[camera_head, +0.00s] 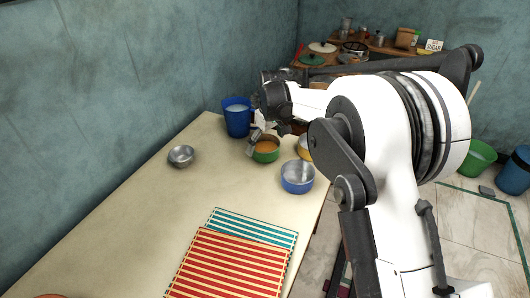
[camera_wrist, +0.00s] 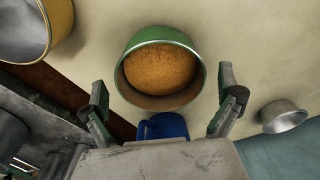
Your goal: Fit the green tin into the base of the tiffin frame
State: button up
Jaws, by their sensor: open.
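The green tin (camera_head: 265,156) stands on the table near its far right part, with orange-brown contents inside. In the wrist view the green tin (camera_wrist: 130,48) is upright, with its open top facing the camera. My gripper (camera_head: 257,138) is just above and beside the tin. In the wrist view my gripper (camera_wrist: 163,88) is open, with one finger on each side of the tin and visible gaps between. The fingers do not hold anything. I cannot make out the tiffin frame in either view.
A blue tin (camera_head: 298,186) and a yellow tin (camera_head: 304,150) stand close by on the right. A blue jug (camera_head: 237,122) is behind, and a steel bowl (camera_head: 181,156) is to the left. Striped cloths (camera_head: 230,265) lie in front. The table's left and middle are clear.

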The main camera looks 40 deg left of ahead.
aim_at(265, 149)
notch_tip(265, 149, down, 3)
jog(key=shift+a+r, duration=0.15)
jog(key=shift+r, duration=0.05)
jog(key=shift+r, duration=0.1)
jog(key=c, duration=1.3)
jog(key=shift+o, duration=0.2)
jog(key=shift+r, duration=0.1)
